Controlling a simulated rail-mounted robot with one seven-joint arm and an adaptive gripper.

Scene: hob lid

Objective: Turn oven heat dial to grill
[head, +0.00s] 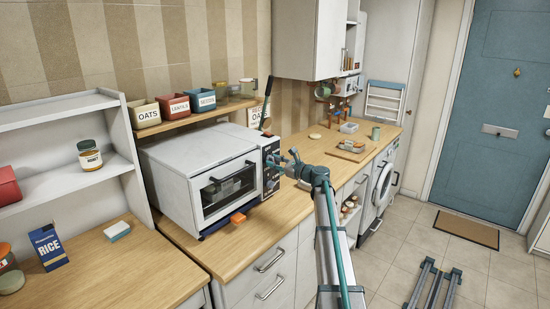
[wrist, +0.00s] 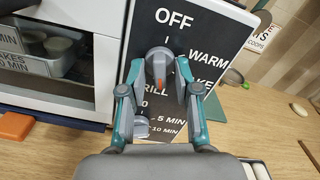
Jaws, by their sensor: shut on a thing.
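The white countertop oven (head: 170,158) has a dark control panel (head: 268,153) on its right side. In the wrist view the grey heat dial (wrist: 158,62) sits on the panel, with OFF above it, WARM at upper right, a partly hidden "KE" label at right and a partly hidden "RILL" label at lower left. A red mark on the dial is towards its lower side. My gripper (wrist: 160,84) is shut on the dial, one finger on each side. It also shows at the panel in the head view (head: 284,163). A lower knob (wrist: 141,126) sits by minute markings, partly hidden.
An orange block (head: 238,217) lies on the counter before the oven; it also shows in the wrist view (wrist: 15,125). A shelf with labelled bins (head: 173,106) is above the oven. A wooden board (head: 348,151) lies farther along the counter.

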